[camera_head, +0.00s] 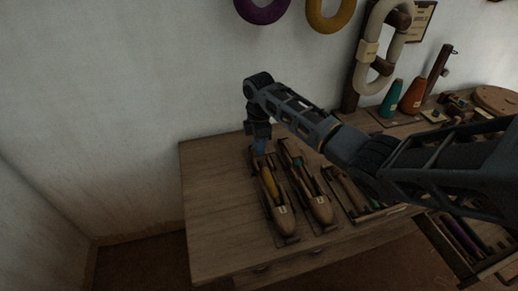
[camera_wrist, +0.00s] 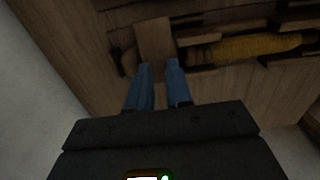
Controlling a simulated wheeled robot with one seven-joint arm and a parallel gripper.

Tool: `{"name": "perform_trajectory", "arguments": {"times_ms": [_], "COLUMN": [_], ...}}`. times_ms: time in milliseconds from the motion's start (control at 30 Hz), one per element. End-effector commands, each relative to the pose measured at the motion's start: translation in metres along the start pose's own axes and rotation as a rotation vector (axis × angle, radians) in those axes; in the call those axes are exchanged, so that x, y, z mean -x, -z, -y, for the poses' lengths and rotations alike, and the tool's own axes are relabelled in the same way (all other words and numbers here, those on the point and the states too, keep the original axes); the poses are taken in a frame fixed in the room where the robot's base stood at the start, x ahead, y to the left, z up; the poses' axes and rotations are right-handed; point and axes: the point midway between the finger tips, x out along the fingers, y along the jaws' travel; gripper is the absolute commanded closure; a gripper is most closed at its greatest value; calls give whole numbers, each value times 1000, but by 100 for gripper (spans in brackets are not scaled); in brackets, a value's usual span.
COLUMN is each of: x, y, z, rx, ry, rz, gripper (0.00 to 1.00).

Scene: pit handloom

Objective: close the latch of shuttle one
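Two wooden shuttles lie side by side on the table in the head view. The left shuttle (camera_head: 284,222) holds a yellow bobbin (camera_head: 269,184), and the right shuttle (camera_head: 322,211) holds a teal one. Their small labels are too small to read. My gripper (camera_head: 259,148) points down at the far end of the left shuttle. In the wrist view its blue fingers (camera_wrist: 159,66) are apart with a narrow gap. A flat wooden piece (camera_wrist: 154,38), perhaps the latch, lies just beyond the fingertips beside the yellow bobbin (camera_wrist: 250,48). I cannot tell whether the fingers touch it.
The table (camera_head: 215,215) is bare left of the shuttles. A wooden tray (camera_head: 351,193) stands to their right. Teal (camera_head: 390,98) and orange (camera_head: 413,97) cones stand farther back. A pale wall (camera_head: 110,90) rises behind the table.

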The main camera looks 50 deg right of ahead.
Motion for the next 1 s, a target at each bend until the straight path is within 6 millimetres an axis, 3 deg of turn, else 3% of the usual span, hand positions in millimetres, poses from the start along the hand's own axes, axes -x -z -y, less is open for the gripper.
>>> {"name": "perform_trajectory", "arguments": {"times_ms": [200,467,667,1000], "x": [-16,-16,-16,-16], "y": [0,0,0,0], "z": [0,0,0,0], "rx": [0,0,0,-2], "ry": [-1,-1,-1,-1], "rz": [0,0,0,-1], "gripper": [80,80,100,100]}}
